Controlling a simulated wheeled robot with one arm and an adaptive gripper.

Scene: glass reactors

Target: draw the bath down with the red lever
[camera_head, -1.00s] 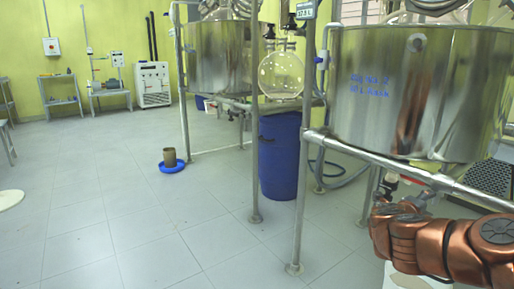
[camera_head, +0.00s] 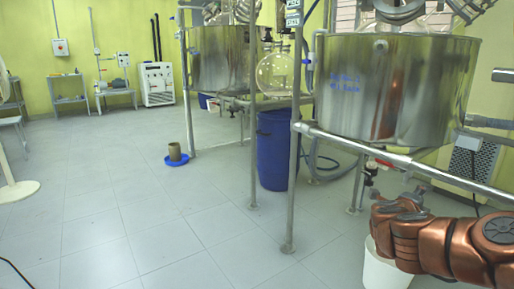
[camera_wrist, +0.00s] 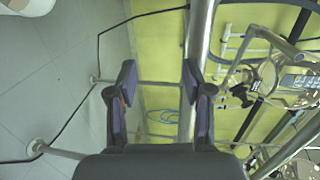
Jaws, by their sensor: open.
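The near steel bath (camera_head: 400,85) with blue handwriting stands at the right of the head view in a pipe frame. A small red lever (camera_head: 384,163) shows under it, at a drain valve (camera_head: 370,174) below the front rail. My gripper (camera_wrist: 160,82) is open and empty in the wrist view, its two dark pads apart. In the head view my copper-coloured arm comes in from the lower right, and its end lies below and right of the red lever, apart from it in the picture. I cannot make out the red lever in the wrist view.
A white bucket (camera_head: 386,268) stands on the floor below the valve, partly behind my arm. The front frame rail (camera_head: 345,142) and a frame leg (camera_head: 292,190) stand close by. A blue barrel (camera_head: 277,150) is behind.

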